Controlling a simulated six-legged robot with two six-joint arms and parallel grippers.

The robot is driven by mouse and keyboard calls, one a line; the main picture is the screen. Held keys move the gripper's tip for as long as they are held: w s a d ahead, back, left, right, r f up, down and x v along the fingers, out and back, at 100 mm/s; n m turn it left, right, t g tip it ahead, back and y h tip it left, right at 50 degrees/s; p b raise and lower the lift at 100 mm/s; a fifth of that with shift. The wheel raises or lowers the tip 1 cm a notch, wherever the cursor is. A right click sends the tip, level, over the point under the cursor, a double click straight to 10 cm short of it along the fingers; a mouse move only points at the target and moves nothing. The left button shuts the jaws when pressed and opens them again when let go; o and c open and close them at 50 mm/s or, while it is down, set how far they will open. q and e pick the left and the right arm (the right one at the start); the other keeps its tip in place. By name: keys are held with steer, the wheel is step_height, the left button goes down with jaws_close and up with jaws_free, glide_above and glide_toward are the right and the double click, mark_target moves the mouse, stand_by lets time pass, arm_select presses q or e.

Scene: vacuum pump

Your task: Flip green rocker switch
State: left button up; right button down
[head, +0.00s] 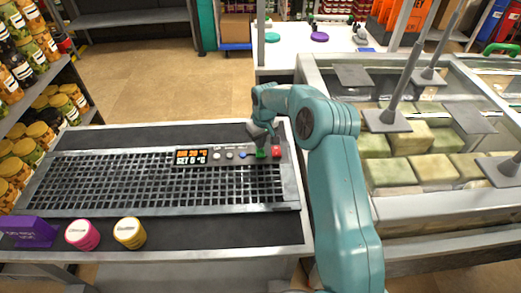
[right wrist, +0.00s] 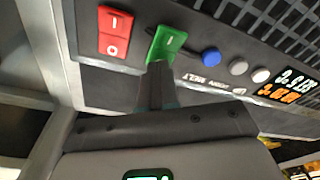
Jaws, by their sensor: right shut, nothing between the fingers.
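The green rocker switch (head: 262,153) sits on the grey control panel, just left of the red rocker switch (head: 277,152). In the right wrist view the green rocker switch (right wrist: 165,45) is partly covered at its lower edge by my fingertips. My right gripper (head: 258,140) is shut and empty, with its tips at the switch; I cannot tell whether they press on it. In the right wrist view my right gripper (right wrist: 158,70) points at the switch's lower end. The red switch (right wrist: 113,32) shows marks I and O. My left gripper is not in view.
The panel also has a blue button (head: 242,155), grey buttons (head: 229,155) and a lit display (head: 190,157). Pink (head: 82,235) and yellow (head: 129,233) round containers and a purple box (head: 28,232) stand at the front.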

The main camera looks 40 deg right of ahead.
step_height(320, 180, up, 3)
steer(key=shift+r+p, duration=0.1)
steer(key=shift+p, duration=0.6)
step_height(320, 180, up, 2)
steer(key=shift+r+p, duration=0.1)
steer(key=shift+p, duration=0.55)
steer(key=shift+r, duration=0.45)
